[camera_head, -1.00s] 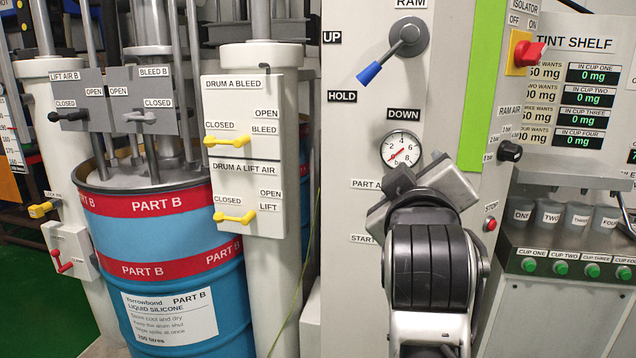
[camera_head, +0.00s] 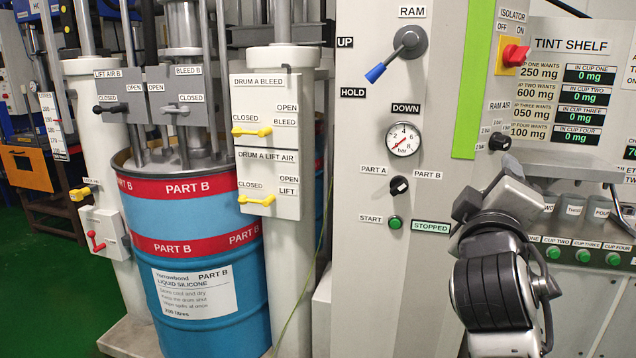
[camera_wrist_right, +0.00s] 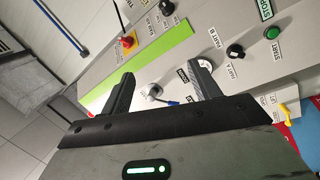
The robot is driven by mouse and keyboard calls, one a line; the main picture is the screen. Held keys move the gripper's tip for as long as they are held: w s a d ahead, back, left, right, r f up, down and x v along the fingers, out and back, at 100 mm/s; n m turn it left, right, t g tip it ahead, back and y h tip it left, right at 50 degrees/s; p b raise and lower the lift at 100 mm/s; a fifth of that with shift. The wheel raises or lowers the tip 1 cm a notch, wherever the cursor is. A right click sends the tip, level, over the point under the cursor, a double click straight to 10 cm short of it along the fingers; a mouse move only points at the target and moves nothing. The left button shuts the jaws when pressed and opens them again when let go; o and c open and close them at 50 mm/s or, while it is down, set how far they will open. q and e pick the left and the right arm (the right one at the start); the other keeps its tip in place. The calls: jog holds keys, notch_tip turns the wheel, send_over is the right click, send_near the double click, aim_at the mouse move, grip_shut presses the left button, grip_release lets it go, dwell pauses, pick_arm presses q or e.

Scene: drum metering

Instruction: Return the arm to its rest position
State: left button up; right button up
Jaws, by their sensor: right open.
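My right arm stands in front of the right part of the grey control panel (camera_head: 370,260). Its gripper (camera_head: 505,190) is in front of the panel's right edge and the tint shelf, seen from behind, with its fingertips hard to make out. In the right wrist view the two dark fingers (camera_wrist_right: 162,76) are spread apart with nothing between them. The blue-tipped ram lever (camera_wrist_right: 165,97) shows beyond them, apart from the fingers. My left gripper is not in view.
The panel carries the ram lever (camera_head: 392,55), a gauge (camera_head: 403,139), a part selector knob (camera_head: 399,186) and a green start button (camera_head: 395,222) beside a STOPPED display (camera_head: 431,227). The blue Part B drum (camera_head: 190,250) stands left. Cups (camera_head: 600,209) sit on the tint shelf at right.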

jog(key=s+d+r+n+t+h, duration=0.1)
jog(key=d+n+h, duration=0.1)
jog(key=d, duration=0.3)
jog(key=s+d+r+n+h, duration=0.1)
jog(key=d+n, duration=0.1)
jog(key=d, duration=0.3)
jog(key=s+a+f+n+g+y, duration=0.1)
jog(key=a+f+g+y, duration=0.3)
jog(key=f, duration=0.9)
jog(key=a+f+y, duration=0.2)
jog(key=f+y, duration=0.3)
jog(key=f, duration=0.9)
jog(key=s+a+f+m+g+y, duration=0.2)
jog(key=s+f+m+g+y, duration=0.1)
jog(key=s+f, duration=0.6)
jog(key=s+a+f+m+g+y, duration=0.2)
jog(key=s+a+f, duration=0.1)
jog(key=s+f, duration=0.7)
jog(key=a+r+m+t, duration=0.1)
jog(key=a+m, duration=0.4)
jog(key=a, duration=0.3)
jog(key=shift+w+a+r+m+y, duration=0.15)
jog(key=shift+w+m+y, duration=0.15)
jog(key=shift+w+y, duration=0.1)
